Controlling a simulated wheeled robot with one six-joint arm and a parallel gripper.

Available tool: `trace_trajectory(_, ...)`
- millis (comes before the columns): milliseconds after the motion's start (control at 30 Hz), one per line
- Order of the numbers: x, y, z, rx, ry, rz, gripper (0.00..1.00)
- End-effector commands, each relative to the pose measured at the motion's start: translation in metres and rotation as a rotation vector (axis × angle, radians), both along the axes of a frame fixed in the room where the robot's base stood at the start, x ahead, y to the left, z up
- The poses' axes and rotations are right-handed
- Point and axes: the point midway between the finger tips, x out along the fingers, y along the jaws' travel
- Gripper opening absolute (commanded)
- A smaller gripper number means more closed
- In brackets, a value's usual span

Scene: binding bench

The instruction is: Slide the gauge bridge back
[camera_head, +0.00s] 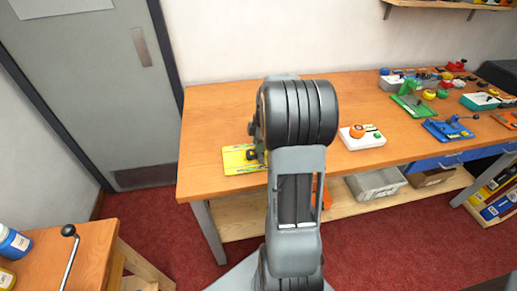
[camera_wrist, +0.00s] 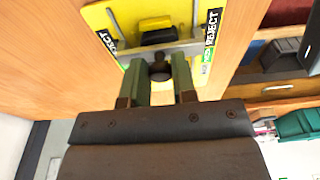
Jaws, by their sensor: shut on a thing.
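The gauge bridge (camera_wrist: 188,46) is a grey metal bar across a yellow plate (camera_wrist: 128,14) with "REJECT" labels at both sides, in the wrist view. A dark round knob sits at the front of the bridge. My gripper (camera_wrist: 160,72) has its two green fingers closed on either side of this knob. A black block with a yellow top lies just beyond the bar on the plate. In the head view the yellow plate (camera_head: 236,160) lies at the bench's left front, and my arm hides much of it and my gripper.
The wooden bench (camera_head: 210,120) is clear around the plate's left and back. A white box with an orange knob (camera_head: 362,138) stands to the right. Several coloured fixtures stand farther right. A grey bin (camera_head: 376,184) sits on the lower shelf.

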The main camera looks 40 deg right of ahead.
Motion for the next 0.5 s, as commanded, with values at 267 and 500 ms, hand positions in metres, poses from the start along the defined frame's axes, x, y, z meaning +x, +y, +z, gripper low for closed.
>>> trace_trajectory(267, 0.004, 0.008, 0.000, 0.000, 0.000, 0.000, 0.14)
trace_trajectory(500, 0.009, 0.019, 0.000, 0.000, 0.000, 0.001, 0.14)
